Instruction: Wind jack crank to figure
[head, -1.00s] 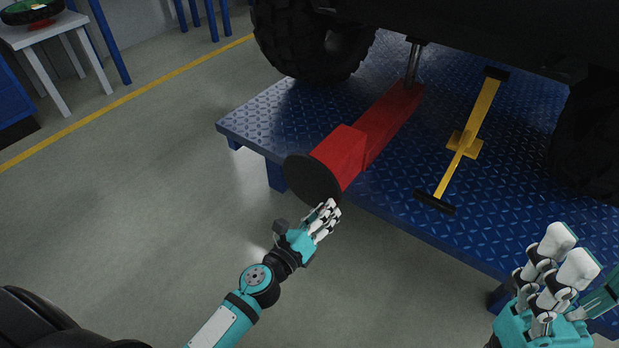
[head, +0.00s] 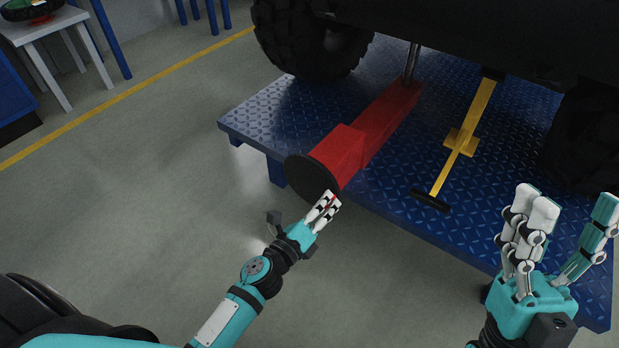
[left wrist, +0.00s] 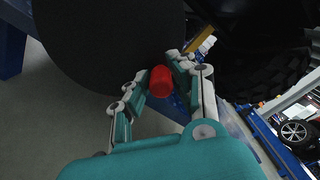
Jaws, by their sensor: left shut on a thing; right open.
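The red jack (head: 345,148) lies on the blue diamond-plate platform, with a dark round disc (head: 309,176) on its near end. A small red crank knob (left wrist: 161,82) sticks out in front of the disc in the left wrist view. My left gripper (head: 331,201) is at the disc's lower right edge. Its fingers are shut on the knob, one on each side, as the left wrist view (left wrist: 160,86) shows. My right gripper (head: 572,205) is open and empty over the platform's near right edge. No figure or readout shows.
A yellow stand (head: 461,141) lies on the platform (head: 250,122) right of the jack. Large black tyres (head: 315,45) stand behind on both sides. A grey table (head: 48,30) is at the upper left. The floor left of the platform is clear.

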